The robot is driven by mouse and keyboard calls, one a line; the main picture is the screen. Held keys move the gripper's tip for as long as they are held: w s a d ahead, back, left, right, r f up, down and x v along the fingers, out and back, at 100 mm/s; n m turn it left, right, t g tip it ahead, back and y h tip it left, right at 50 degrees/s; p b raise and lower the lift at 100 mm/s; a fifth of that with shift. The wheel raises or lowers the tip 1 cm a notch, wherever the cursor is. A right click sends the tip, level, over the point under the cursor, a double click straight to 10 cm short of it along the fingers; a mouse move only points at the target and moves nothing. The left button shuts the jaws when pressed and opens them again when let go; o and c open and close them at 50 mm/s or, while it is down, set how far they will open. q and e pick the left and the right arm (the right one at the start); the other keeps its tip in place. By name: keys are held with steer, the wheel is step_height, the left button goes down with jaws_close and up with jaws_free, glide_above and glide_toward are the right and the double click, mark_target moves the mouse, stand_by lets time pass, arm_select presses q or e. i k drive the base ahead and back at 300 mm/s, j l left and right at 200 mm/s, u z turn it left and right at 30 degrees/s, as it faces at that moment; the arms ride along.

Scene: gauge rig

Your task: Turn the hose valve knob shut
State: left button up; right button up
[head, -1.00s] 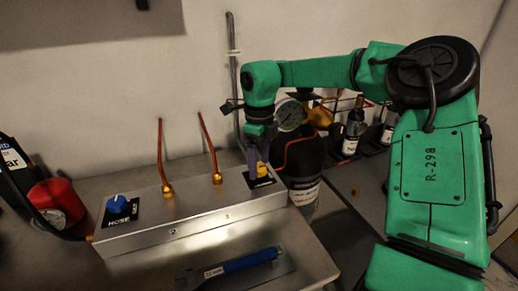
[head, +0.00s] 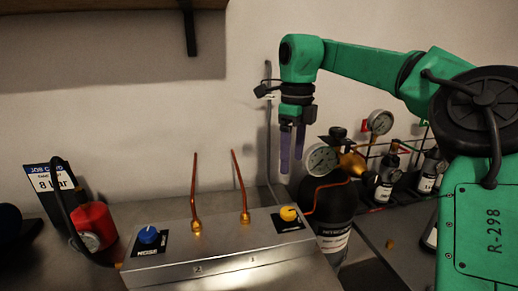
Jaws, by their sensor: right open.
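The hose valve knob is a blue knob (head: 149,235) on a black plate marked "HOSE", at the left end of the metal box (head: 240,266). A yellow knob (head: 288,213) sits on a black plate at the box's right end. My right gripper (head: 291,168) points down with its fingers apart, open and empty, above and apart from the yellow knob. It is far to the right of the blue knob, which nothing touches. My left gripper is out of view.
Two upright copper tubes (head: 194,188) stand on the box between the knobs. A red cylinder with a gauge (head: 94,225) and a job card (head: 52,187) reading "8 bar" are at left. A black bottle (head: 330,208) with a gauge stands at right, close to my right gripper.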

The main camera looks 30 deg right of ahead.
mark_target(147, 235)
steer(key=k+j, duration=0.8)
steer(key=j, duration=0.1)
